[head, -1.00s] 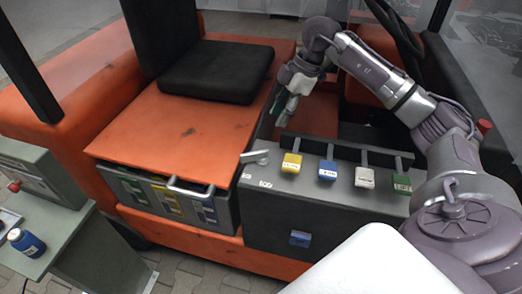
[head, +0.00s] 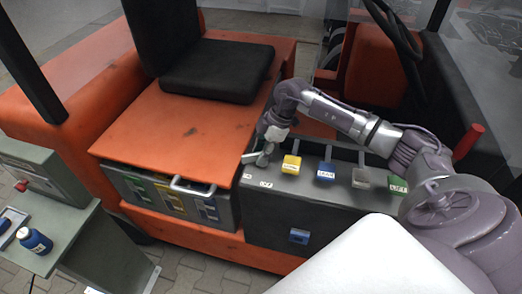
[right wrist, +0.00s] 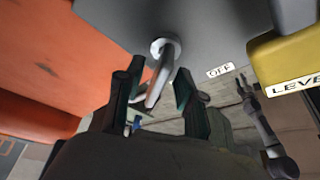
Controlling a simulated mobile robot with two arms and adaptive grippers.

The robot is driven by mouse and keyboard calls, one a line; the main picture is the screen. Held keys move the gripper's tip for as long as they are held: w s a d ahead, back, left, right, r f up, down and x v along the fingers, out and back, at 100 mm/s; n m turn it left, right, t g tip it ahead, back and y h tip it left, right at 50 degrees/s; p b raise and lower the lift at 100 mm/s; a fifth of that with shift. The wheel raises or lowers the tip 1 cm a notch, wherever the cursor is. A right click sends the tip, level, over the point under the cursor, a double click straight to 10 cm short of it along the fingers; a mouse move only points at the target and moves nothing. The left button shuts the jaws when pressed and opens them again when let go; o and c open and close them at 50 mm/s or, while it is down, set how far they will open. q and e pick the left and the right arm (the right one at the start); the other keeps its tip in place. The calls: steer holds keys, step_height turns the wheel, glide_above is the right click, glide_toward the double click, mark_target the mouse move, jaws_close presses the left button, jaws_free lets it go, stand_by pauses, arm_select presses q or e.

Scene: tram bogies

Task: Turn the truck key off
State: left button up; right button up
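The truck key is a bare metal loop on a round base on the grey panel. In the head view the key (head: 249,158) sits at the panel's left end, partly covered by my right gripper (head: 264,152). In the right wrist view the key (right wrist: 160,75) lies between the two dark fingers of my right gripper (right wrist: 158,84). The fingers stand apart on either side of it; I see gaps, so they look open. A white OFF label (right wrist: 220,70) is on the panel to the right of the key. My left gripper is not in view.
Yellow (head: 291,165), blue (head: 326,171), grey (head: 361,178) and green (head: 397,184) lever blocks line the grey panel (head: 270,210) right of the key. The orange seat box (head: 180,140) is to the left. A green-grey bench with a blue bottle (head: 34,241) stands far left.

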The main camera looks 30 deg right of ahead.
jaws_close()
steer(key=shift+n, duration=0.4)
steer(key=n+g+b, duration=0.1)
steer(key=n+g, duration=0.1)
steer(key=n, duration=0.2)
steer(key=shift+n, duration=0.3)
steer(key=n+g+b, duration=0.1)
steer(key=n, duration=0.2)
steer(key=n+g+h+b, duration=0.1)
steer(key=n, duration=0.2)
steer(key=shift+s, duration=0.2)
steer(key=shift+n, duration=0.3)
steer(key=shift+r, duration=0.1)
jaws_free()
